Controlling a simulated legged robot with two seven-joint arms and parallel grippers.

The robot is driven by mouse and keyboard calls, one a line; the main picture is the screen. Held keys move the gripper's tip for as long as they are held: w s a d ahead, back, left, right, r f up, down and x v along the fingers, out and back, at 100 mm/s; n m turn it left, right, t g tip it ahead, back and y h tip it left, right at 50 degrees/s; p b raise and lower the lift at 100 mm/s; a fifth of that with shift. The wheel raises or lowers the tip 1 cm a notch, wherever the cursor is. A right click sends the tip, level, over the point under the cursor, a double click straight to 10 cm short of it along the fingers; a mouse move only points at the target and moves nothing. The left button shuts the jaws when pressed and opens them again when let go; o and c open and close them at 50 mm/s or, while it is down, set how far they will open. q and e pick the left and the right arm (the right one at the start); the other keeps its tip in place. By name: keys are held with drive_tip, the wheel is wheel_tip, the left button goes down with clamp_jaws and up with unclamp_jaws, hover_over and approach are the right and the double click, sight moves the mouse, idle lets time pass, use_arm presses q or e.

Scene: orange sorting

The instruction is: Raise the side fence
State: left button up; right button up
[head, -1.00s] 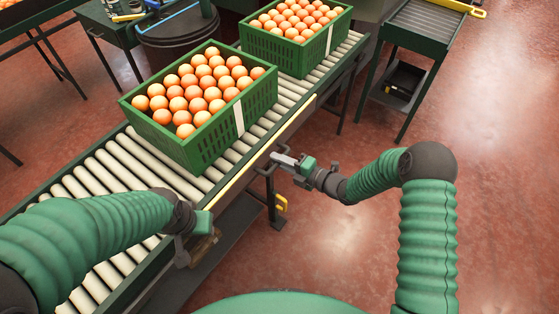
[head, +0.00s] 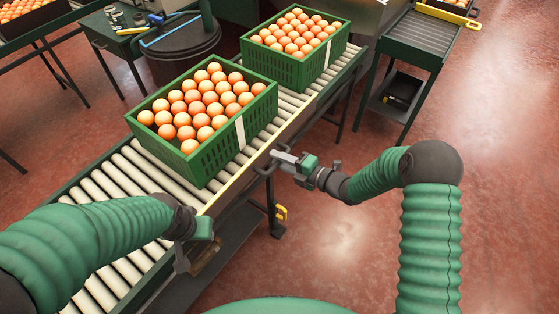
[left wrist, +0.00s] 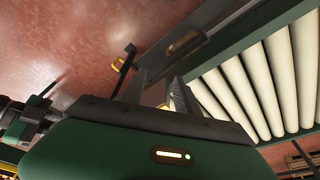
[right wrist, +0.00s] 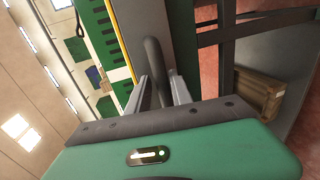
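The side fence (head: 232,184) is the long yellow-edged strip along the near side of the roller conveyor (head: 105,187). Its yellow edge also shows in the right wrist view (right wrist: 121,42). My right gripper (head: 274,156) is at the fence's outer side, near the front crate. In the right wrist view a dark round handle bar (right wrist: 152,62) passes between its two fingers. I cannot tell whether they press on it. My left gripper (head: 181,262) points down beside the conveyor's near edge. In the left wrist view its fingers (left wrist: 157,88) stand apart with nothing held.
A green crate of oranges (head: 205,160) stands on the rollers beside the fence. A second full crate (head: 285,66) is farther along. A dark drum (head: 182,50) stands behind the conveyor. A side table (head: 422,32) is at the right. The floor at right is open.

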drive_tip(key=shift+o, duration=0.9)
drive_tip(key=p+v, duration=0.2)
drive_tip(key=v, duration=1.4)
drive_tip(key=shift+s+d+p, duration=0.25)
drive_tip(key=shift+d+p, duration=0.1)
drive_tip(key=shift+d, duration=0.05)
